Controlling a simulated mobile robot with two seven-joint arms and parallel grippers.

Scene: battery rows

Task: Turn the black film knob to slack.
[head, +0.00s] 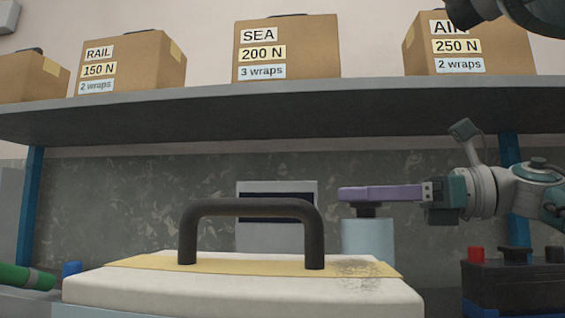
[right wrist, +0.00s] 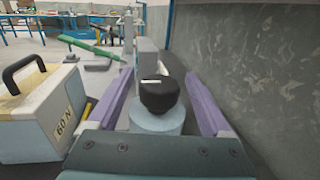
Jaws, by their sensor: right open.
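The black film knob (right wrist: 160,97) sits on top of a pale blue cylinder (right wrist: 157,122); a short white mark shows on its top. In the head view the knob (head: 368,212) shows just under the purple fingers, above the cylinder (head: 368,240). My right gripper (head: 342,193) reaches in from the right at knob height. In the right wrist view its two purple fingers (right wrist: 160,80) stand apart, one on each side of the knob, with gaps between. It is open and holds nothing. My left gripper is not in view.
A white case with a dark handle (head: 250,206) stands in front, left of the knob. A black battery (head: 510,285) with a red terminal is at the right. A shelf (head: 260,110) with labelled cartons runs above. A grey wall (right wrist: 265,70) is close beside the right finger.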

